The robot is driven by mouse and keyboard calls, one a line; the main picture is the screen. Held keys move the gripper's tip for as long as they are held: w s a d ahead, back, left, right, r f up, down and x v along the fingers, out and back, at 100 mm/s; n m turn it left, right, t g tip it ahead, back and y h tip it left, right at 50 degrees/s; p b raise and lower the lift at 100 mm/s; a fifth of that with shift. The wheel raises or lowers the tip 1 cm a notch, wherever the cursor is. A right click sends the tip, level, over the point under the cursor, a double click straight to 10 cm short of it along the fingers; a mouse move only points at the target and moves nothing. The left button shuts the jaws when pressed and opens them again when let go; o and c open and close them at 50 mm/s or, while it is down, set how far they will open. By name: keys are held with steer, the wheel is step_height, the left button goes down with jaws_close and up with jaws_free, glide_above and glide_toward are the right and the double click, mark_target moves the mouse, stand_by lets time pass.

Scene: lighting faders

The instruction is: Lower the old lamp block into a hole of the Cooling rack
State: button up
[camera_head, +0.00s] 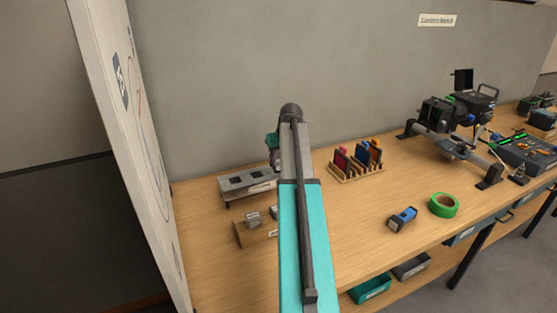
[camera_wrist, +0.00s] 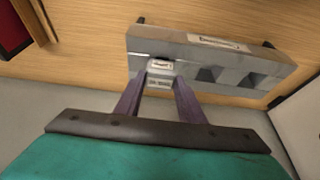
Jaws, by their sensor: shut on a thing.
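The Cooling rack (camera_head: 230,190) is a long grey metal bar on short feet, with dark square holes in its top, at the left end of the bench. In the wrist view the rack (camera_wrist: 285,70) lies across the top, with open holes right of my fingers. My gripper (camera_wrist: 166,82) is shut on the old lamp block (camera_wrist: 160,68), a small grey block with a pale label, at the left part of the rack. I cannot tell whether the block is above a hole or partly in it. In the head view my arm hides the block and the fingertips.
A wooden holder (camera_head: 246,238) with small grey blocks stands in front of the rack. A slotted wooden rack (camera_head: 372,174) with coloured pieces stands to the right. A blue-and-black lamp (camera_head: 402,219) and green tape (camera_head: 443,205) lie further right. A white panel (camera_head: 130,150) borders the left.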

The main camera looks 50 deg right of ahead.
steer(key=o, duration=1.6)
steer(key=shift+o, duration=0.2)
steer(key=shift+r, duration=0.15)
steer(key=shift+r+p, duration=2.2)
steer(key=shift+r, duration=1.65)
steer(key=shift+s, duration=0.15)
